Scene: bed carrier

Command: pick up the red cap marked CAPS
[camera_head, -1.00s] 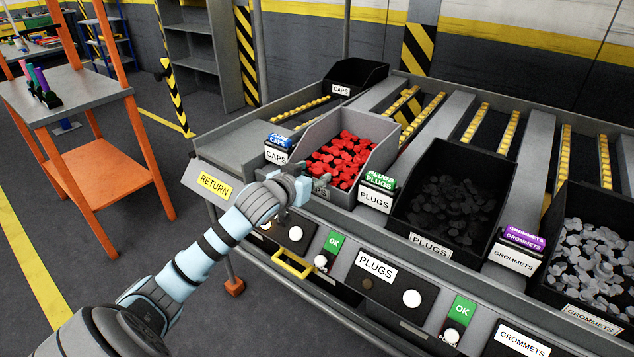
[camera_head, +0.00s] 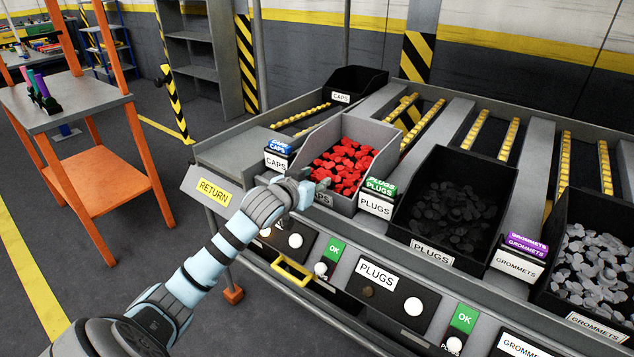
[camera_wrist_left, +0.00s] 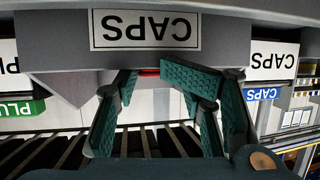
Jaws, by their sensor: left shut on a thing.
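The grey bin marked CAPS (camera_head: 378,170) holds a heap of red caps (camera_head: 345,162) in the head view. My left gripper (camera_head: 316,184) is at the bin's front wall and partly covers its CAPS label (camera_head: 323,198). In the left wrist view, which looks upside down, the green fingers (camera_wrist_left: 148,80) are shut on a red cap (camera_wrist_left: 148,72). Only a thin red sliver of this cap shows between the fingertips, just by the bin's edge below the label. The rest of it is hidden. My right gripper is not in view.
A black bin of dark plugs (camera_head: 450,205) and a black bin of grey grommets (camera_head: 597,260) stand to the right. An empty-looking black CAPS bin (camera_head: 355,82) is behind. A RETURN chute (camera_head: 214,192) is at left, and an orange-framed cart (camera_head: 95,98) stands further left.

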